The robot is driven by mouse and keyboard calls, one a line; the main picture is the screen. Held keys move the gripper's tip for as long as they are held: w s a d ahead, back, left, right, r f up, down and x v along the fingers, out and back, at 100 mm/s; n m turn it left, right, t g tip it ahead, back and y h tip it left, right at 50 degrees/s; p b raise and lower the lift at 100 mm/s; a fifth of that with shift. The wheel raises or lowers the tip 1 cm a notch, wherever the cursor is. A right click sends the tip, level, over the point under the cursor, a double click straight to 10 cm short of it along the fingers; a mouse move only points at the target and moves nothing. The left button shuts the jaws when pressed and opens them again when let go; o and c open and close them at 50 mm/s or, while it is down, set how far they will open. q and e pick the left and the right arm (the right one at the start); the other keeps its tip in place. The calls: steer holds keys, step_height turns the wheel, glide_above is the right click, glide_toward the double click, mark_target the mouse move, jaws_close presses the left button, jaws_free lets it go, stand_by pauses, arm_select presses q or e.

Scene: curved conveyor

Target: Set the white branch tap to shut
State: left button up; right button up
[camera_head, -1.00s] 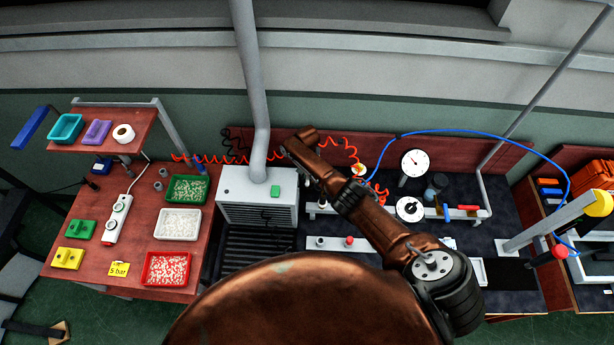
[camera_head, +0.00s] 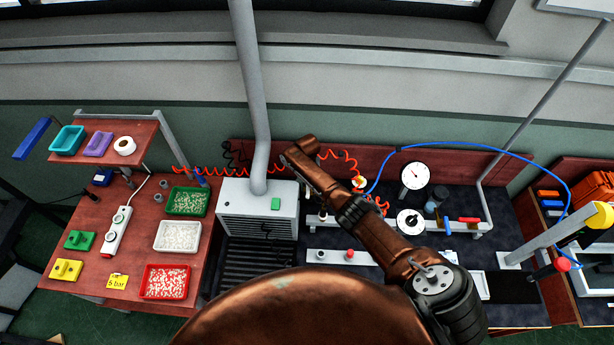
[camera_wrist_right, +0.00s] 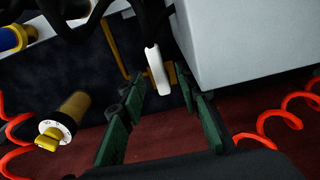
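The white tap lever (camera_wrist_right: 157,69) shows in the right wrist view, in front of a yellow pipe (camera_wrist_right: 118,48) and beside a pale box. My right gripper (camera_wrist_right: 160,84) is open, with its green-padded fingers apart. The lever stands between the fingertips in the picture, with a gap on each side; I cannot tell whether it touches a finger. I cannot tell the tap's setting. In the head view my copper right arm covers the spot, so the tap and gripper fingers cannot be made out there. My left gripper is not in view.
The pale box machine (camera_head: 230,202) stands close beside the tap. Red coiled hose (camera_wrist_right: 279,117) and a brass regulator with a yellow knob (camera_wrist_right: 48,141) are near the gripper. A gauge (camera_head: 415,175), a round dial (camera_head: 410,221) and a red lever (camera_head: 469,220) are farther right.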

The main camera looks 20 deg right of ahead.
mark_target(307, 190)
step_height(307, 190, up, 10)
stand_by(0.3)
stand_by(0.5)
